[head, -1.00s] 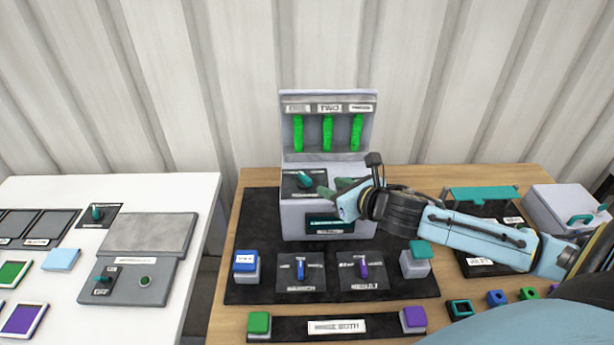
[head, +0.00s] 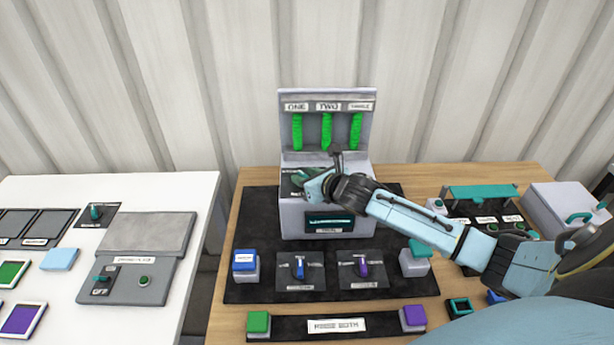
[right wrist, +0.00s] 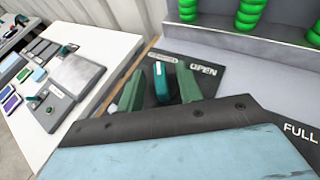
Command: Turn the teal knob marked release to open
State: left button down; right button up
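The teal knob (right wrist: 160,82) sits on a dark plate on top of the grey manifold box (head: 300,222). In the right wrist view it has a pale mark at its far end and points towards a small label too blurred to read; the word OPEN is printed to the right of it. My right gripper (right wrist: 160,90) is open, with one green finger on each side of the knob and small gaps visible. In the head view the right gripper (head: 301,180) covers most of the knob. My left gripper is not in view.
Behind the knob stands a panel (head: 327,97) with several green columns. In front are a blue lever (head: 300,268), a purple lever (head: 363,268) and coloured buttons. A white table (head: 190,215) with other panels is at the left. A teal-handled frame (head: 480,192) stands at the right.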

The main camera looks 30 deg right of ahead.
grip_shut()
